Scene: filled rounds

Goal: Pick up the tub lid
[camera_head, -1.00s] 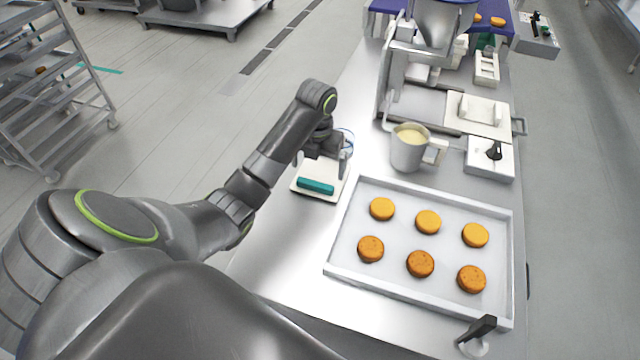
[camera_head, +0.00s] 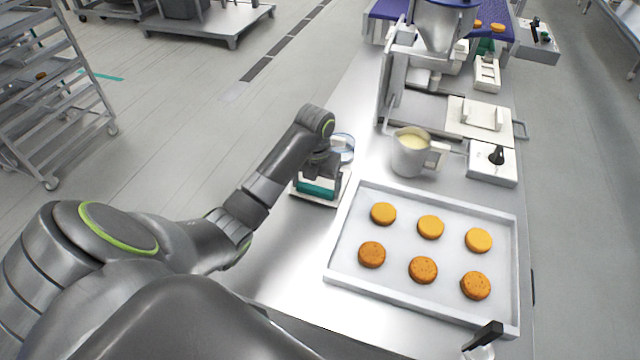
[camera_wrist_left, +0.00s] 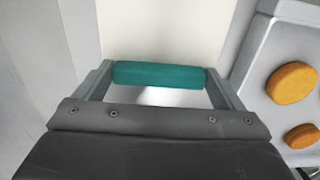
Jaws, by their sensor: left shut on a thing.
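The tub lid is a white, flat plate with a teal bar handle (camera_head: 317,189), lying toward the left edge of the steel table in the head view. In the left wrist view the lid's pale surface (camera_wrist_left: 165,30) shows beyond the teal handle. My left gripper (camera_wrist_left: 158,76) is shut on that handle, one finger at each end of it. In the head view the left gripper (camera_head: 320,177) covers the lid's far part. Whether the lid touches the table cannot be told.
A white tray (camera_head: 332,268) with several orange-brown rounds stands right of the lid. A metal jug (camera_head: 408,160) of pale filling and a filling machine (camera_head: 440,40) stand beyond. A clear round container (camera_head: 343,146) stands just behind my left gripper. Bare steel lies in front of the lid.

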